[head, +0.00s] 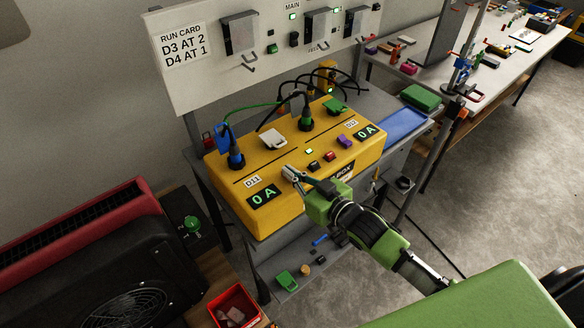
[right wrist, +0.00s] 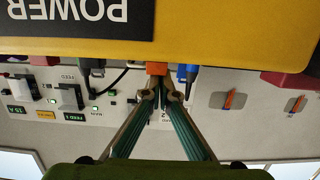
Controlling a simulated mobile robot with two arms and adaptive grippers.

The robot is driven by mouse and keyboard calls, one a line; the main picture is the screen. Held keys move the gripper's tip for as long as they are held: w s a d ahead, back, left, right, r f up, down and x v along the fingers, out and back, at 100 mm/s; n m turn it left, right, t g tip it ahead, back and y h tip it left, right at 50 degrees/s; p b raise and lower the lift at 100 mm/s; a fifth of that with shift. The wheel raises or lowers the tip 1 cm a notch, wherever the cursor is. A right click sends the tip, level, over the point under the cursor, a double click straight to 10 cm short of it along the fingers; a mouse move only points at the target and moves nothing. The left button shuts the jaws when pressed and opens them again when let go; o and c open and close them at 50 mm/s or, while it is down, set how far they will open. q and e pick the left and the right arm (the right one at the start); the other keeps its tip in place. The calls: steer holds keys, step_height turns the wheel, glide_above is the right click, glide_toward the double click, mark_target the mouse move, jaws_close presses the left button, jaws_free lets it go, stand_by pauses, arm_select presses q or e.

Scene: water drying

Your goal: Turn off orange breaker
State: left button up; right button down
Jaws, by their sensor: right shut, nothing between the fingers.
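The yellow power box (head: 292,208) stands on the bench, with a "0 A" display at each end and small switches on top. In the right wrist view an orange block (right wrist: 157,68), which looks like the orange breaker, shows at the edge of the yellow box (right wrist: 215,35), just beyond my fingertips. I cannot make out that breaker in the head view; my gripper may hide it. My right gripper (head: 290,173) is over the box's front top edge, shut and empty. It also shows in the right wrist view (right wrist: 160,95). Contact cannot be told. My left gripper is out of view.
A blue plug (head: 236,156), a green plug (head: 306,118) and looping black cables rise from the box top. A white panel (head: 205,80) with a run card stands behind. A red-and-black machine (head: 100,250) is at left.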

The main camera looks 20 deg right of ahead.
steer(key=shift+w+r+p, duration=0.15)
steer(key=shift+r+p, duration=0.9)
steer(key=shift+p, duration=0.05)
steer(key=shift+w+r+p, duration=0.15)
steer(key=shift+r+p, duration=0.9)
steer(key=r+b+v, duration=0.1)
steer(key=b+v, duration=0.1)
steer(key=v, duration=0.8)
steer(key=shift+a+r, duration=0.2)
steer(key=shift+w, duration=0.15)
